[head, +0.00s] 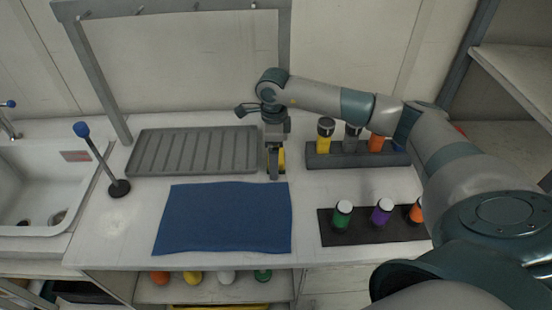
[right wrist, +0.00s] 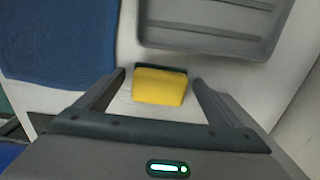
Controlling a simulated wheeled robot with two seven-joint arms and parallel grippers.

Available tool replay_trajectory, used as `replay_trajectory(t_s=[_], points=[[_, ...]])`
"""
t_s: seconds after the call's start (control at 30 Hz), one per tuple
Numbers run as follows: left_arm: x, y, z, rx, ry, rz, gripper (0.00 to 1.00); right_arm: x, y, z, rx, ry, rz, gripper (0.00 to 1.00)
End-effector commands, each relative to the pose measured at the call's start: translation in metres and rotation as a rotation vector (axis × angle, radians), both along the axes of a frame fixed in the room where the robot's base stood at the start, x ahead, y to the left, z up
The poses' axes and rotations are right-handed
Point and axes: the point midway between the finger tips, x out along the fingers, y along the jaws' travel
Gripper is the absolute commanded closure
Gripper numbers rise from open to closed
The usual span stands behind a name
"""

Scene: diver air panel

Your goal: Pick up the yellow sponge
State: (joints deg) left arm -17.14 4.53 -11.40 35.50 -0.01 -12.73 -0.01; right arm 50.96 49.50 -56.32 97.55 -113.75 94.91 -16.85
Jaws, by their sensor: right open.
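The yellow sponge (right wrist: 160,86) has a dark green layer along one edge and lies on the white counter. In the right wrist view it sits between the two open fingers of my right gripper (right wrist: 160,92), with a visible gap on each side. In the head view only a yellow sliver of the sponge (head: 281,159) shows beside my right gripper (head: 274,172), which points down and hides the rest. My left gripper is not in view.
A grey ribbed tray (head: 195,150) lies left of the gripper, and a blue mat (head: 225,218) lies in front. A rack with yellow, grey and orange bottles (head: 355,158) stands close on the right. A dark strip with green, purple and orange bottles (head: 365,236) is nearer.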

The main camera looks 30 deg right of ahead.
Motion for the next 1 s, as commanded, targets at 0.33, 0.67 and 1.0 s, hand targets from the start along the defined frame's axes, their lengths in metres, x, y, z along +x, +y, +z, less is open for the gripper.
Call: replay_trajectory(t_s=[0.33, 0.67, 1.0], points=[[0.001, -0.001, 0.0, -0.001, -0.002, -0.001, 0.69, 0.0, 0.0, 0.0, 0.0, 0.0, 0.0, 0.33], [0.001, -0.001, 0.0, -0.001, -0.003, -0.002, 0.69, 0.0, 0.0, 0.001, 0.0, 0.0, 0.0, 0.57], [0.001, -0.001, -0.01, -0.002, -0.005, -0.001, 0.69, 0.001, 0.0, 0.016, 0.0, -0.004, -0.001, 0.57]])
